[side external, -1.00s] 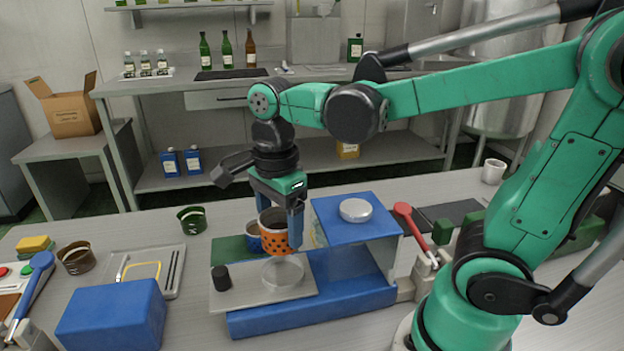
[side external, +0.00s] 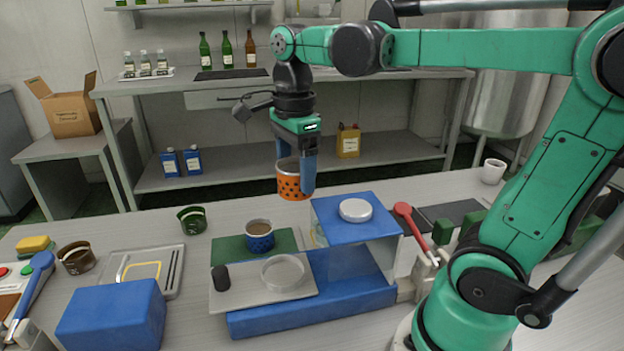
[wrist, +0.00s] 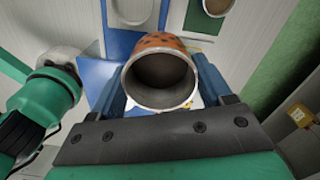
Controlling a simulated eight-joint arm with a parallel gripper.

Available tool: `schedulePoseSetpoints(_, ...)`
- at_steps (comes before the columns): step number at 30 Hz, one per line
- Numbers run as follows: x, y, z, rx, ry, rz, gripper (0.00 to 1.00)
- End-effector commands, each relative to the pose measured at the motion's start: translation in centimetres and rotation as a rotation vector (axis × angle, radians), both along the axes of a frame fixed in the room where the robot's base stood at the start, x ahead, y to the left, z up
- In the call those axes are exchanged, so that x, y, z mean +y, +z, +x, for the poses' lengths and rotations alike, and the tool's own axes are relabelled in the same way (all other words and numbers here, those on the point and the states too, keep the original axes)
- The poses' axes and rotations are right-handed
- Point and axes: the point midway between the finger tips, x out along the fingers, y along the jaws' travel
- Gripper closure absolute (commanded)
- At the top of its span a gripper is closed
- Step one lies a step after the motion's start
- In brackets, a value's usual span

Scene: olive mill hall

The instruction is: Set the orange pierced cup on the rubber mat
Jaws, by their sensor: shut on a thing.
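The orange pierced cup (side external: 288,190) has dark holes in its wall and a pale rim. My gripper (side external: 297,176) is shut on it and holds it in the air, upright, above and behind the blue stand. In the wrist view the cup (wrist: 160,78) sits between both fingers with its dark inside facing the camera. A green mat (side external: 230,248) lies on the table behind the grey plate, with a blue cup (side external: 260,243) standing on it. A dark flat mat (side external: 455,210) lies at the right. I cannot tell by sight which mat is rubber.
The blue stand (side external: 350,285) carries a raised shelf with a white disc (side external: 355,210). The grey plate (side external: 245,297) holds a black knob and a clear round dish (side external: 283,272). A red spoon-like tool (side external: 410,222) stands right of the shelf. A dark green cup (side external: 192,219) stands at left.

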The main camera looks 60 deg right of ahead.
Motion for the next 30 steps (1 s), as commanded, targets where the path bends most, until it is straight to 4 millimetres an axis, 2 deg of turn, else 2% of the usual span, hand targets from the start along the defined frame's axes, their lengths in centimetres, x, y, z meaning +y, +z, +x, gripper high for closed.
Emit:
schedulePoseSetpoints(4, -5.3, 0.1, -0.2, 0.000, -0.171, 0.000, 0.62)
schedulePoseSetpoints(7, -9.7, 0.1, -1.1, 0.000, -0.309, 0.000, 0.62)
schedulePoseSetpoints(12, -16.8, 0.1, -4.3, 0.000, -0.534, 0.000, 0.62)
schedulePoseSetpoints(15, -19.7, 0.0, -6.4, 0.000, -0.635, 0.000, 0.62)
schedulePoseSetpoints(21, -23.5, -0.2, -10.0, 0.000, -0.778, 0.000, 0.62)
schedulePoseSetpoints(26, -25.5, -0.3, -12.5, 0.000, -0.863, 0.000, 0.62)
schedulePoseSetpoints(30, -25.3, -2.3, -12.3, 0.000, -0.855, 0.000, 0.62)
